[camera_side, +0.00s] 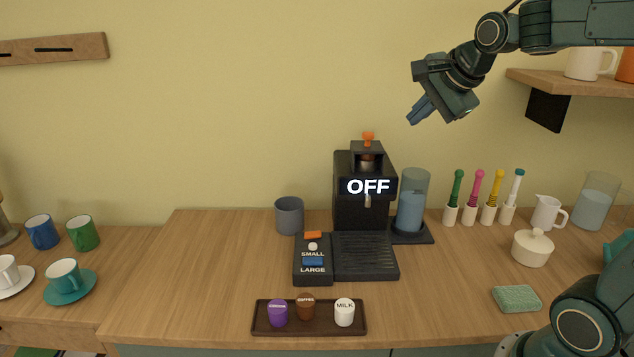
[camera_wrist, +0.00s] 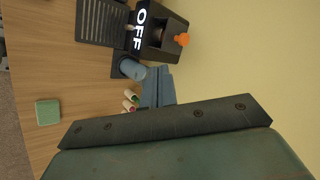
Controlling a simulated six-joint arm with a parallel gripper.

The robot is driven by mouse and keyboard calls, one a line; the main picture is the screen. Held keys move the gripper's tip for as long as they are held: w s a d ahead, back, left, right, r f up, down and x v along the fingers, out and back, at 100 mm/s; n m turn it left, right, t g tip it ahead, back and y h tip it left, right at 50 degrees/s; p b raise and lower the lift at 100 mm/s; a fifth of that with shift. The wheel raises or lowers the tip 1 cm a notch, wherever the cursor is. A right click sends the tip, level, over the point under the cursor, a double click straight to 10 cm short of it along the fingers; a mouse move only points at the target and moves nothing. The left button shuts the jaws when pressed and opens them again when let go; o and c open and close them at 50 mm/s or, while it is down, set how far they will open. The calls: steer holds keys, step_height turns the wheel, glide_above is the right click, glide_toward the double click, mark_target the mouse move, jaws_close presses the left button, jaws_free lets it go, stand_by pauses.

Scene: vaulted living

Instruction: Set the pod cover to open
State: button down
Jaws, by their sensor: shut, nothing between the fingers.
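The coffee machine (camera_side: 350,212) stands on the counter near the wall, with a lit "OFF" label on its front. On its top is a dark pod housing (camera_side: 366,155) with an orange knob (camera_side: 368,137). I cannot tell whether the pod cover is open or shut. In the wrist view the machine (camera_wrist: 158,32) and its orange knob (camera_wrist: 181,39) show at the top. My gripper (camera_side: 419,111) is shut and empty, up in the air to the right of and above the machine, apart from it. Its fingers also show in the wrist view (camera_wrist: 157,84).
A water tank (camera_side: 411,200) stands at the machine's right, and a grey cup (camera_side: 289,216) at its left. A size panel (camera_side: 312,262) sits in front. A tray (camera_side: 268,326) holds purple, brown and white pods. Colored-handled tools stand at right, below a wall shelf (camera_side: 563,84).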

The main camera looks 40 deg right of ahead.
steer(key=shift+w+d+r+m, duration=0.2)
steer(key=shift+w+d+m, duration=0.4)
steer(key=shift+d+m, duration=0.1)
steer(key=shift+f, duration=0.15)
glide_toward(370, 142)
step_height(370, 142, down, 3)
steer(key=shift+w+d+f, duration=0.15)
steer(key=shift+w+d, duration=0.05)
steer(key=shift+w, duration=0.55)
steer(key=shift+w+d+f, duration=0.15)
steer(key=shift+w+f, duration=0.05)
steer(key=shift+w, duration=0.5)
steer(key=w+d, duration=0.6)
steer(key=shift+w+d, duration=0.1)
steer(key=shift+d, duration=0.05)
